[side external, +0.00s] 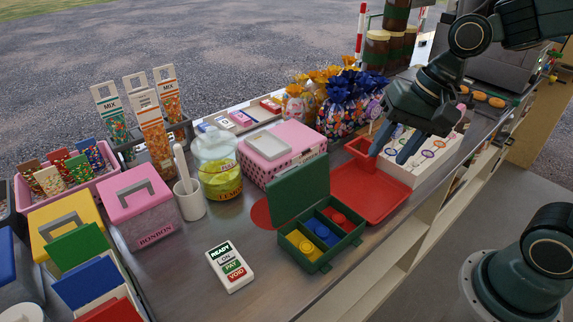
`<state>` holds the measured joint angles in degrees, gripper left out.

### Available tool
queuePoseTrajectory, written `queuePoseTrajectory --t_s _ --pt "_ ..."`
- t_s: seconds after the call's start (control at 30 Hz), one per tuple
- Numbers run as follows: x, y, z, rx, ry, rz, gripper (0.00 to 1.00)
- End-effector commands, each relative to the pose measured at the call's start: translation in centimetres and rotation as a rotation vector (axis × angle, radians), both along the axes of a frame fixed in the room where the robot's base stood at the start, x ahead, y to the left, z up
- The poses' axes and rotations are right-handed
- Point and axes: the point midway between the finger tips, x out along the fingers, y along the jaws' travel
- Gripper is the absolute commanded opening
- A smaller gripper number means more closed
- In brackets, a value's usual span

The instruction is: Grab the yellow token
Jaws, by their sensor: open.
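Several yellow tokens (301,244) appear to lie in the nearest-left compartment of an open green box (319,262) on the counter. Blue tokens (321,232) lie in its middle compartment and red tokens (337,217) in the right one. The box's green lid (299,188) stands up at its back. My gripper (388,156) is open, pointing down, with nothing seen between its fingers. It is above and to the right of the green box, over the far end of a red tray (377,198).
A white board with coloured rings (425,155) is close beside my gripper. A pink box (281,152) and wrapped sweet bags (338,115) stand behind. The counter's front edge is near the green box.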

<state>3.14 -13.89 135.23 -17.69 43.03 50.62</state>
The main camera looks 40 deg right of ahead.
Motion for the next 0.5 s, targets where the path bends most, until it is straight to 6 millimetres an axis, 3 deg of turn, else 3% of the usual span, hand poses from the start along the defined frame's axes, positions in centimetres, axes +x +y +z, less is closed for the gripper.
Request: queuePoseTrajectory --t_s 0.5 --pt "5.2 3.5 -6.6 0.296 0.366 -0.519 0.41"
